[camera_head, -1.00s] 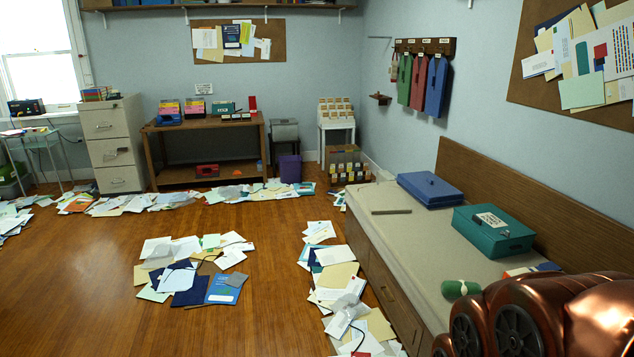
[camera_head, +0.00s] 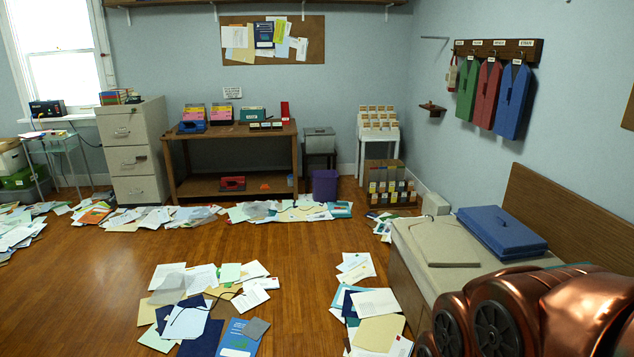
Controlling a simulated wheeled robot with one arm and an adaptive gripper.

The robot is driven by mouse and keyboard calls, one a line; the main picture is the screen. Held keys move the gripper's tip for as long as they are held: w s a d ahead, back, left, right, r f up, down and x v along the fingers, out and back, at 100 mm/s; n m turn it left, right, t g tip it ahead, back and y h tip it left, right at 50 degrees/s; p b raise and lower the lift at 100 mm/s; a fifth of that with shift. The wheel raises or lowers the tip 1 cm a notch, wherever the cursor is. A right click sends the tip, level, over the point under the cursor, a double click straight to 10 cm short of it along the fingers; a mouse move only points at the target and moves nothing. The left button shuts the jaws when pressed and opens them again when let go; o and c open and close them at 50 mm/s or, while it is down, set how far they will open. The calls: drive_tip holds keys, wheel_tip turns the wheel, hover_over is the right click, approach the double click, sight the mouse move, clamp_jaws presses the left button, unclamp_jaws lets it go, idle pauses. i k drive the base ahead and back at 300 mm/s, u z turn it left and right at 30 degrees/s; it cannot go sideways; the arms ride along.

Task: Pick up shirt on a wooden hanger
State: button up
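I cannot make out a shirt on a wooden hanger for certain in this view. A wooden peg rack (camera_head: 498,49) on the right wall holds a green hanging item (camera_head: 468,90), a red one (camera_head: 487,94) and a blue one (camera_head: 513,101). They are flat and long with narrowed tops; I cannot tell if any is a shirt. A small red item (camera_head: 451,75) hangs at the rack's left end. Copper-coloured rounded parts, likely my arm, fill the lower right corner. My gripper is not in view.
A low bench (camera_head: 419,278) with a blue case (camera_head: 500,230) stands below the rack. Paper piles (camera_head: 190,325) lie on the floor. A wooden table (camera_head: 235,185), filing cabinet (camera_head: 133,150) and purple bin (camera_head: 325,186) line the back. Bare floor (camera_head: 320,255) shows between piles.

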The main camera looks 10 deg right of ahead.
sight(440, 244)
drive_tip(key=u, duration=0.05)
drive_tip(key=i, duration=1.7)
drive_tip(key=z, duration=0.25)
drive_tip(key=i, duration=1.7)
drive_tip(key=z, duration=0.5)
drive_tip(key=i, duration=1.4)
drive_tip(key=z, duration=0.2)
